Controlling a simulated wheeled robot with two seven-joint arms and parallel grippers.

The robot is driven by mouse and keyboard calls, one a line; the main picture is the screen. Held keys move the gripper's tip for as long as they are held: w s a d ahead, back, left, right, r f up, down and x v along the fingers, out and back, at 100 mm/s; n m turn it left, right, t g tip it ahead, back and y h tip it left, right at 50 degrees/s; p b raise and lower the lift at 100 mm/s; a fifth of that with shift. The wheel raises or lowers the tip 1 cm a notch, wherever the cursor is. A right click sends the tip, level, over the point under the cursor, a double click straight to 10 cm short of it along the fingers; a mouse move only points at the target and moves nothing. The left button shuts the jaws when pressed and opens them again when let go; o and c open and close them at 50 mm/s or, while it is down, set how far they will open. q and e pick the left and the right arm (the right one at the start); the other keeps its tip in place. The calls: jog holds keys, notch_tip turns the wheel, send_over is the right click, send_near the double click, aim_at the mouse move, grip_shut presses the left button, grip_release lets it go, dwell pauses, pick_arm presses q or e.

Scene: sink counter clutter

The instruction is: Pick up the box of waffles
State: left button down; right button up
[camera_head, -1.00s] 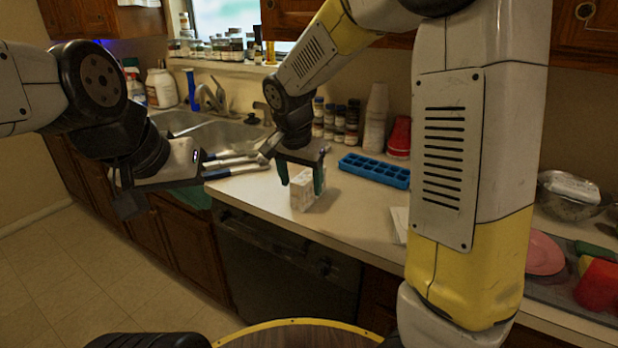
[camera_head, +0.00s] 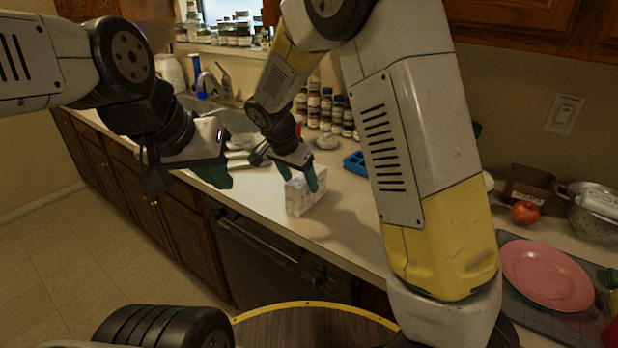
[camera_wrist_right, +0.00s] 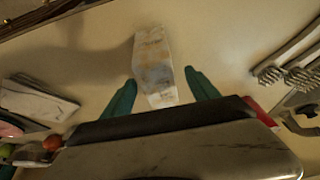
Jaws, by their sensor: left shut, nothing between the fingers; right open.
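A small white box with faint printing (camera_head: 304,196) stands on the counter near its front edge; I take it to be the waffle box. My right gripper (camera_head: 300,178) is open above it, with green fingers pointing down. In the right wrist view the box (camera_wrist_right: 153,62) shows between and beyond the two spread fingertips of the right gripper (camera_wrist_right: 163,88), with a gap on each side. My left gripper (camera_head: 222,178) is shut and empty, to the left of the box near the sink.
A blue tray (camera_head: 354,162) and several spice jars (camera_head: 330,108) are behind the box. A pink plate (camera_head: 546,274), an apple (camera_head: 525,212) and a colander (camera_head: 594,214) are at the right. The counter just right of the box is clear.

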jog(key=x, duration=0.6)
jog(key=shift+d+f, duration=0.1)
jog(key=shift+f, duration=0.05)
grip_shut()
